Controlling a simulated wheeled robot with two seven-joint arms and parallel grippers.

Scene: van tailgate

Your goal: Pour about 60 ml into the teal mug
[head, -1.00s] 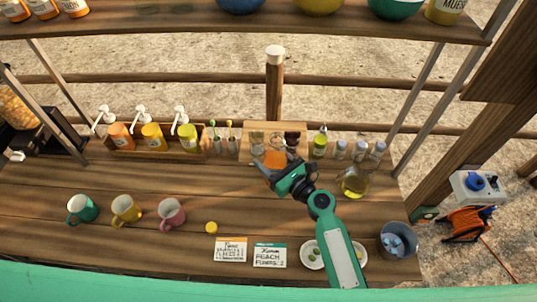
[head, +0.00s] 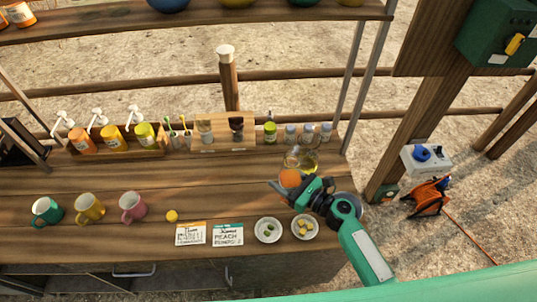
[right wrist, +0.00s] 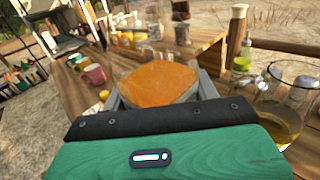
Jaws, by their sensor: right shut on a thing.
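The teal mug (head: 46,211) stands upright at the left of the wooden counter, beside a yellow mug (head: 89,208) and a pink mug (head: 132,207). My right gripper (head: 287,188) is over the right part of the counter. It is shut on a clear vessel with orange contents (head: 290,178). In the right wrist view the vessel (right wrist: 158,82) sits between the two fingers, its orange contents showing clearly. The gripper hides its lower part. My left gripper is not in view.
A glass jug of yellowish liquid (head: 301,158) stands just behind the held vessel. Small plates (head: 267,230), cards (head: 227,235) and a yellow lid (head: 171,215) lie along the front. Pump bottles (head: 112,138) and a wooden caddy (head: 222,146) line the back.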

